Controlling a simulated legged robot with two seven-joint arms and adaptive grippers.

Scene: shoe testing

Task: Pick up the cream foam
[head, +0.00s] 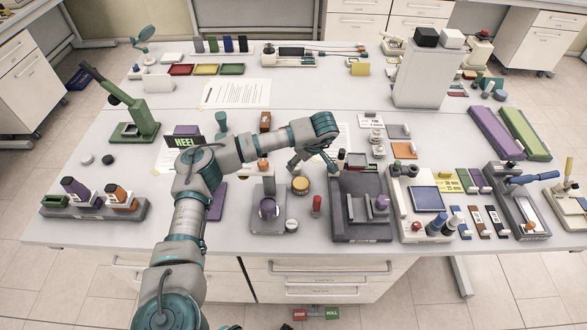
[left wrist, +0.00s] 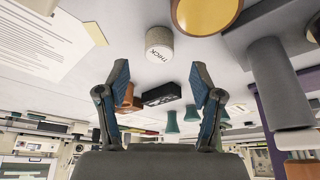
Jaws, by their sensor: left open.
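No piece is clearly marked as the cream foam. In the left wrist view, a short pale cream cylinder marked "THICK" (left wrist: 159,44) stands on the table beyond my open left gripper (left wrist: 160,76), apart from its fingers. I cannot tell whether it is the foam. In the head view, my left gripper (head: 313,166) hangs over the middle of the table, behind the round amber-topped piece (head: 300,185). That piece also shows at the top of the left wrist view (left wrist: 207,12). Nothing is held between the fingers. My right gripper is not in view.
A dark grey fixture (head: 347,220) stands just right of the gripper, and a smaller grey stand (head: 267,222) to its left. A black labelled block (left wrist: 162,94) and an orange block (left wrist: 129,98) lie nearby. A tall pale box (head: 430,75) stands behind right.

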